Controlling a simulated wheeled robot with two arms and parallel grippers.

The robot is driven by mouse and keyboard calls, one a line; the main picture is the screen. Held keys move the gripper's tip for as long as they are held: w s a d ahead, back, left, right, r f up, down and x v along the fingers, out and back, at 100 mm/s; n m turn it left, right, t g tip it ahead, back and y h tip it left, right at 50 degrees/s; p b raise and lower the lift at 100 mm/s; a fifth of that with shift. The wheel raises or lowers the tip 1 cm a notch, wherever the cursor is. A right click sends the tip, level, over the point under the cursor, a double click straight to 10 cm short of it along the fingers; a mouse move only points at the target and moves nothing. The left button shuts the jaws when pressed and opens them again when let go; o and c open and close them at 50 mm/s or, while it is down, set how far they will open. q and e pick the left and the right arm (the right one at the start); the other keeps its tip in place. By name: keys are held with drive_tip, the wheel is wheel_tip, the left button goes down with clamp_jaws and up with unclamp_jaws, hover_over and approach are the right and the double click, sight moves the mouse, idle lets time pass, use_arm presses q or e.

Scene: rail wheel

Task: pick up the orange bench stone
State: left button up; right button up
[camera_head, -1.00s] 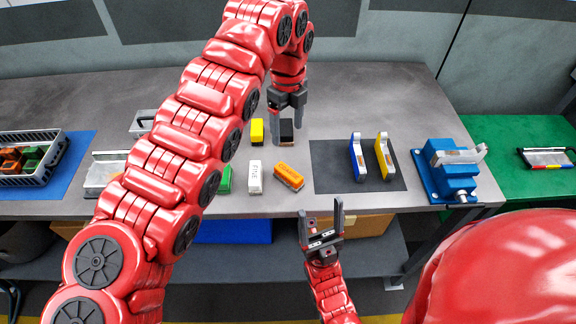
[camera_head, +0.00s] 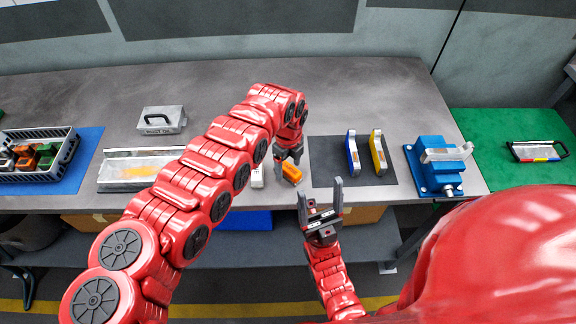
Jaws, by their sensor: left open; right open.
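The orange bench stone (camera_head: 291,173) lies on the grey bench near its front edge. My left gripper (camera_head: 288,160) points down right at the stone's back left side, its fingers open. Its fingers partly hide the stone, and I cannot tell whether they touch it. My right gripper (camera_head: 320,202) is open and empty, fingers upward, in front of the bench edge.
A white stone (camera_head: 257,177) lies just left of the orange one. A dark mat (camera_head: 335,178) with a blue (camera_head: 352,153) and a yellow (camera_head: 379,153) tool lies to the right, then a blue vise (camera_head: 432,170). A grey crate (camera_head: 68,160) stands far left.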

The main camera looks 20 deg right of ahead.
sight(288, 167)
use_arm(q)
drive_tip(key=shift+s+f, duration=0.1)
drive_tip(key=shift+f, duration=0.45)
clamp_jaws()
wheel_tip(288, 167, up, 9)
drive_tip(key=b, duration=0.4)
drive_tip(key=shift+r, duration=0.55)
